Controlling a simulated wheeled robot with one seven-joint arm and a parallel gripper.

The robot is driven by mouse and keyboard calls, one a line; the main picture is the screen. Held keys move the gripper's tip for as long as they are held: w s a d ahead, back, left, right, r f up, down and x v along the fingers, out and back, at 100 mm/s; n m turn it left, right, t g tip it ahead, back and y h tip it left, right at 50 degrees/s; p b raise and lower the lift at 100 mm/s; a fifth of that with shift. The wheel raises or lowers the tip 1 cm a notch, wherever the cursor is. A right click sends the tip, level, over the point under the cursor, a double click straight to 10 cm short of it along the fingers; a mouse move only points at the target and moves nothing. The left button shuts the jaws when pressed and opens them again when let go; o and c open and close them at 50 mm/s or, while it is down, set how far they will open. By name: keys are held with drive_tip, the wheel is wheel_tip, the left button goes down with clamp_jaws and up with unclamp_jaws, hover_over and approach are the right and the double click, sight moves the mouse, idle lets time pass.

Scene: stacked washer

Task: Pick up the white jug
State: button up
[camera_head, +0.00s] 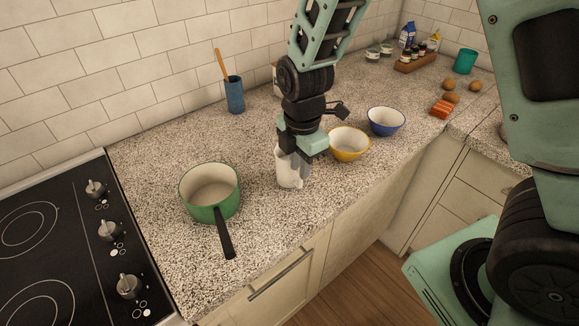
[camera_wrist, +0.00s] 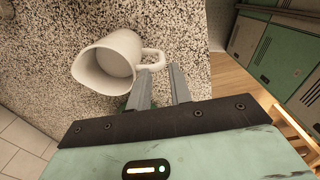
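The white jug (camera_head: 286,174) stands on the speckled counter, partly hidden behind my gripper (camera_head: 297,160) in the head view. In the wrist view I look down on the jug (camera_wrist: 112,62), with its open top and spout toward the left and its handle toward the right. My gripper (camera_wrist: 160,74) is open, with a clear gap between its two grey fingers. The handle lies right at the fingertips, near the left finger. I cannot tell whether the handle is between the fingers or whether they touch it. The jug looks upright on the counter.
A green pot (camera_head: 210,195) with a black handle stands left of the jug, near the black cooktop (camera_head: 60,240). A yellow bowl (camera_head: 349,144) and a blue bowl (camera_head: 386,122) stand to the right. A blue utensil cup (camera_head: 234,95) stands near the wall. The counter's front edge is close.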

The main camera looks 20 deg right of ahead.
sight(301, 186)
drive_tip(key=shift+d+f+p, duration=0.2)
drive_tip(key=shift+f+p, duration=0.65)
drive_tip(key=shift+f, duration=2.8)
clamp_jaws()
